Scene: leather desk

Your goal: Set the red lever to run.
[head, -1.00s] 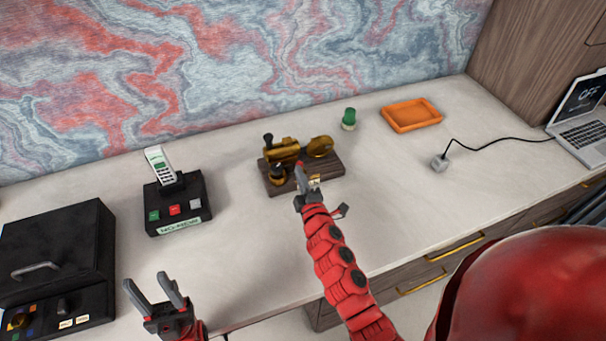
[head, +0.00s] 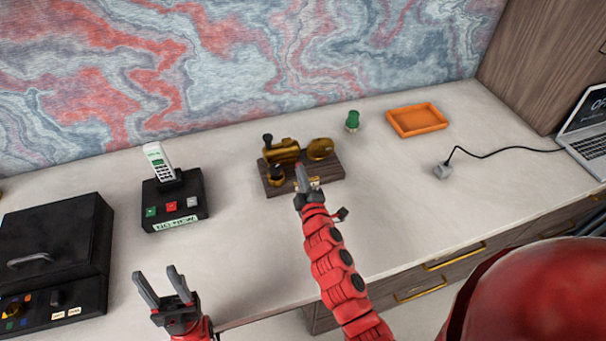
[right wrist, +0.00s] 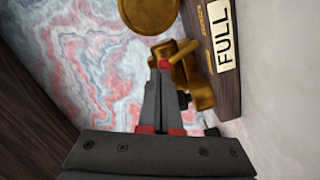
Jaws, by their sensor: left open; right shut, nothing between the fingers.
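A brass model engine (head: 284,152) stands on a dark wooden base (head: 327,171) near the middle of the desk. In the right wrist view, a brass lever with a red tip (right wrist: 164,65) sticks out from the brass body (right wrist: 198,88). A label reading FULL (right wrist: 226,38) is on the base beside it. My right gripper (right wrist: 160,84) is shut and empty, its fingertips right at the red tip; I cannot tell whether they touch. In the head view my right gripper (head: 301,171) covers the engine's front, hiding the lever. My left gripper (head: 160,284) is open and empty near the front edge.
A black phone dock (head: 176,201) and a black lidded machine (head: 55,255) stand to the left. The desk between is clear.

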